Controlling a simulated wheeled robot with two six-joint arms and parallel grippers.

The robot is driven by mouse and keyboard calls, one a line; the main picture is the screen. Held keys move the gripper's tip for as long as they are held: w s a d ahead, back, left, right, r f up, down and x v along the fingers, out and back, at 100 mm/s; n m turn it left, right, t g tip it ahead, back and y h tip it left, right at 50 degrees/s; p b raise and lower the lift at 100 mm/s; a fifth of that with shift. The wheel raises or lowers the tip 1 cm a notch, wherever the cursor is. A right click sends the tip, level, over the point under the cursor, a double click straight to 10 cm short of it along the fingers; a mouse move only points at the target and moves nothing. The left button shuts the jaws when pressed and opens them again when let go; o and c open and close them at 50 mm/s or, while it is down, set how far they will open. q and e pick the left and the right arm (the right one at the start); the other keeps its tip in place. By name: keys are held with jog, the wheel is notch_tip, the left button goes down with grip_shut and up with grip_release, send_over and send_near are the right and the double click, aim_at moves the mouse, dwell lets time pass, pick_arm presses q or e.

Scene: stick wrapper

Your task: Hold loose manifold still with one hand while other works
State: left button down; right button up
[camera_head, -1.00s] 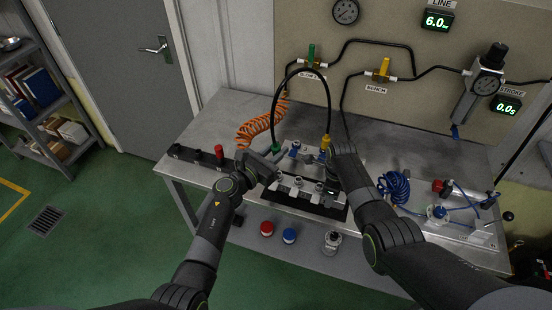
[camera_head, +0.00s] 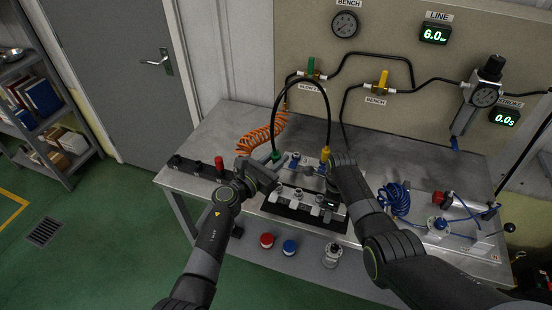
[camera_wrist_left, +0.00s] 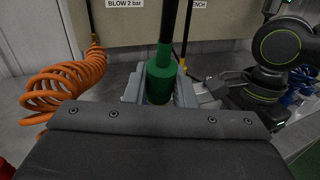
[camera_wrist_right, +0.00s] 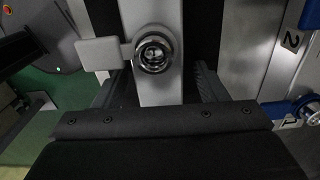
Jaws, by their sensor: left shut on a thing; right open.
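The manifold (camera_head: 303,204), a pale grey bar with several ports, lies on a black base at the front of the bench. My left gripper (camera_head: 272,166) is left of and behind it, shut on the green hose fitting (camera_wrist_left: 160,82); a black hose rises from this fitting. My right gripper (camera_wrist_right: 158,85) is open above the manifold's right part. In the right wrist view, its fingers stand either side of a grey bar with a chrome port (camera_wrist_right: 153,53), which looks like the manifold; contact cannot be told. In the head view, my right arm hides these fingertips.
The black hose arches to a yellow fitting (camera_head: 325,153). An orange coiled hose (camera_head: 262,137) lies behind left, a blue coil (camera_head: 395,198) right. Red (camera_head: 267,240) and blue (camera_head: 289,247) round parts sit below the front edge.

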aim_at(273, 152)
pick_arm(q)
notch_tip(273, 152, up, 4)
jog(key=p, duration=0.3)
jog(key=shift+f+p, duration=0.1)
jog(key=shift+p, duration=0.3)
jog(key=shift+r+p, duration=1.05)
jog(key=shift+f, duration=0.2)
pick_arm(e)
notch_tip(273, 152, up, 21)
